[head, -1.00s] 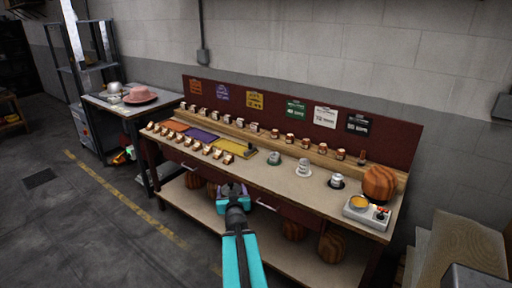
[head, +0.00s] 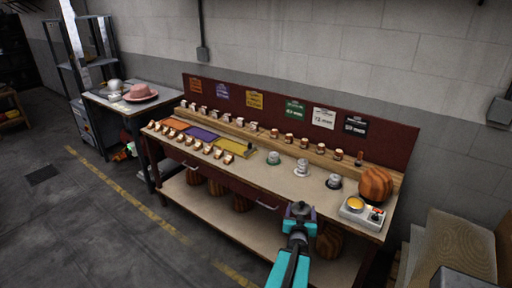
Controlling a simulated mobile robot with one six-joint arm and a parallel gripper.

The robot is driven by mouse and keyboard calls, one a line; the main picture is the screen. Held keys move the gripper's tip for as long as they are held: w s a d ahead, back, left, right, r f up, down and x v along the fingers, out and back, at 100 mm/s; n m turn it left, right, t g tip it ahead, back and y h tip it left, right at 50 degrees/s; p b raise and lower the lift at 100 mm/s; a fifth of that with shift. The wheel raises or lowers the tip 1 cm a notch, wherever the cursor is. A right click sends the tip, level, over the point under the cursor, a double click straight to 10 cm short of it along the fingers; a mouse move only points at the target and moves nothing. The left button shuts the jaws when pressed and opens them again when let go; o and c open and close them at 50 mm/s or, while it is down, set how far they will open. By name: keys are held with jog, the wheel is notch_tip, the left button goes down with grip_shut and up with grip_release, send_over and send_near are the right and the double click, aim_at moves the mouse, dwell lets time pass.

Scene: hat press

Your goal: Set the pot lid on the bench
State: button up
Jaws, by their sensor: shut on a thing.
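My gripper (head: 300,211) is in front of the bench's (head: 322,196) front edge, toward its right part. It is shut on a small dark grey thing, which I take to be the pot lid (head: 300,206); its shape is mostly hidden by the fingers. The open pot (head: 355,203) with orange-yellow content sits on a pale heater unit at the bench's right end, to the right of my gripper. The bench top just beyond my gripper is bare.
A wooden hat block (head: 375,185) stands behind the pot. Several small cans (head: 302,167) stand mid-bench. Coloured mats (head: 201,133) and rows of small blocks fill the left part. A side table (head: 118,98) holds a pink hat (head: 140,92). Wooden blocks lie on the lower shelf.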

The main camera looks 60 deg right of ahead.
jog(key=shift+s+f, duration=0.1)
jog(key=shift+s, duration=0.4)
